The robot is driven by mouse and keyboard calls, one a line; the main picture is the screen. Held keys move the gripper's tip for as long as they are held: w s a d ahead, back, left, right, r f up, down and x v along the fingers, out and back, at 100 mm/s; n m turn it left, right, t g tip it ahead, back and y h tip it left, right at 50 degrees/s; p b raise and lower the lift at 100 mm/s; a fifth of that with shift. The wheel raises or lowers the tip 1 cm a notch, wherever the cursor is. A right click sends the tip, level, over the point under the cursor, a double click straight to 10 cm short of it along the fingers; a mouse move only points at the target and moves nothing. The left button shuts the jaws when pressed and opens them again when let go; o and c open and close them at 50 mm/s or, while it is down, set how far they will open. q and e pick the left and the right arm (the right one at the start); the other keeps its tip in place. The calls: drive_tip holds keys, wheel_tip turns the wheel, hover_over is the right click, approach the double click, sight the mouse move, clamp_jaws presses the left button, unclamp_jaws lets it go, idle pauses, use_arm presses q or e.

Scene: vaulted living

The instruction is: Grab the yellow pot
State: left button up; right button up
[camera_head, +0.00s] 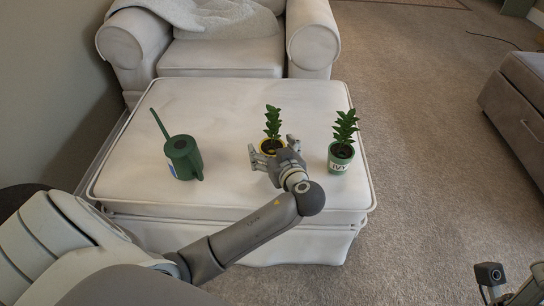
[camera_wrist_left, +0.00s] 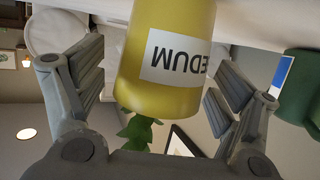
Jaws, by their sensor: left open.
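The yellow pot (camera_head: 270,146) with a green plant stands on the white ottoman (camera_head: 225,105), partly hidden behind my left gripper (camera_head: 272,151) in the head view. In the left wrist view, the yellow pot (camera_wrist_left: 165,50) appears upside down, with a white label reading "EDUM" and leaves below its rim. My left gripper (camera_wrist_left: 160,78) is open there, with one finger on each side of the pot and visible gaps between. Part of my right arm (camera_head: 515,285) shows at the lower right corner of the head view; its jaw state is unclear.
A green pot with a plant (camera_head: 341,158) stands just right of my left gripper. A green watering can (camera_head: 183,157) stands at the left of the ottoman; its green body (camera_wrist_left: 302,85) shows in the wrist view. A white armchair (camera_head: 222,57) is behind.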

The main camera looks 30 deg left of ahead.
use_arm(q)
drive_tip(key=c, duration=1.3)
drive_tip(key=shift+r, duration=0.1)
drive_tip(key=shift+c, duration=0.2)
